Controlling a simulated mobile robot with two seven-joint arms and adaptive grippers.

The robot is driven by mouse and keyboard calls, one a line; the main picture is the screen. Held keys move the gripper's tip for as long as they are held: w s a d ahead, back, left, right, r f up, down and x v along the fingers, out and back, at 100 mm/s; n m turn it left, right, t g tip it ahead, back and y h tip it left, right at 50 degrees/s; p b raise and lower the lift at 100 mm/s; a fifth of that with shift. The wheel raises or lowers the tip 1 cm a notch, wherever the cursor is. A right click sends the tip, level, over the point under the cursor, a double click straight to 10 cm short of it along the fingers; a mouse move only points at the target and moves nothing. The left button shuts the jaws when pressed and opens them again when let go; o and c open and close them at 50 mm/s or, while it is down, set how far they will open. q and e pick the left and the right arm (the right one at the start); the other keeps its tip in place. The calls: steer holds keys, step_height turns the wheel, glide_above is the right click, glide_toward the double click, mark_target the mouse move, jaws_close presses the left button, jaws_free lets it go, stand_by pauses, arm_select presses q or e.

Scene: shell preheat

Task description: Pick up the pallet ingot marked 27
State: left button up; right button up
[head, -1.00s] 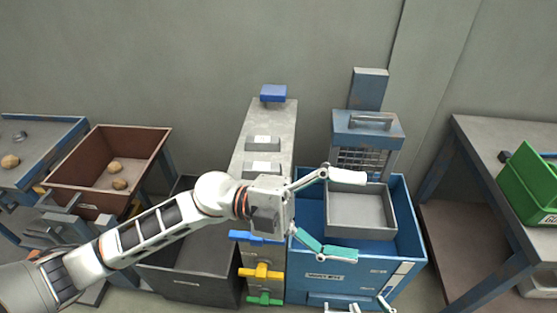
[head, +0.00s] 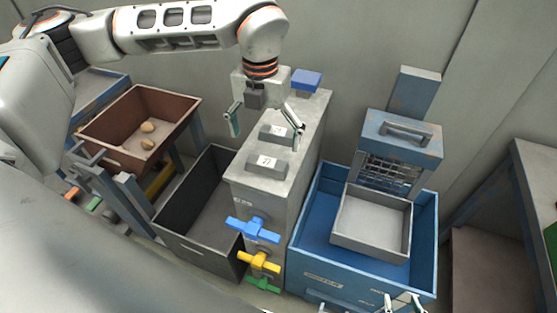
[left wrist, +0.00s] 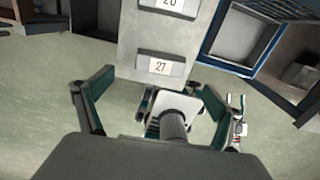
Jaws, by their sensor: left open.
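The ingot marked 27 (head: 265,169) is a grey block with a white label. It lies flat near the front end of the grey stand's top (head: 308,118). It also shows in the left wrist view (left wrist: 147,73), where 27 reads clearly. A second ingot (head: 273,138), labelled 20 in the left wrist view (left wrist: 170,11), lies behind it. My left gripper (head: 266,135) is open and empty above the stand, its fingers spread; it also shows in the left wrist view (left wrist: 158,88). My right gripper (head: 404,302), partly cut off at the bottom edge, appears open and empty.
A blue bin (head: 428,240) with a grey tray (head: 373,254) stands right of the stand. A black bin (head: 170,218) and a brown box (head: 110,156) are to the left. Blue and yellow handles (head: 252,230) stick out from the stand's front.

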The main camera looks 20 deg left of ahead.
mark_target(267, 162)
arm_select(q)
steer(key=shift+w+a+f, duration=0.1)
steer(key=shift+a+f, duration=0.1)
steer(key=shift+f, duration=0.9)
steer(key=shift+d+f+p, duration=0.15)
steer(key=shift+f+p, duration=0.15)
steer(key=shift+f, duration=1.1)
steer(key=shift+d+f+p, duration=0.15)
steer(key=shift+f+p, duration=0.15)
steer(key=shift+f, duration=1.05)
steer(key=c, duration=1.6)
steer(key=shift+o, duration=0.2)
steer(key=shift+r, duration=0.15)
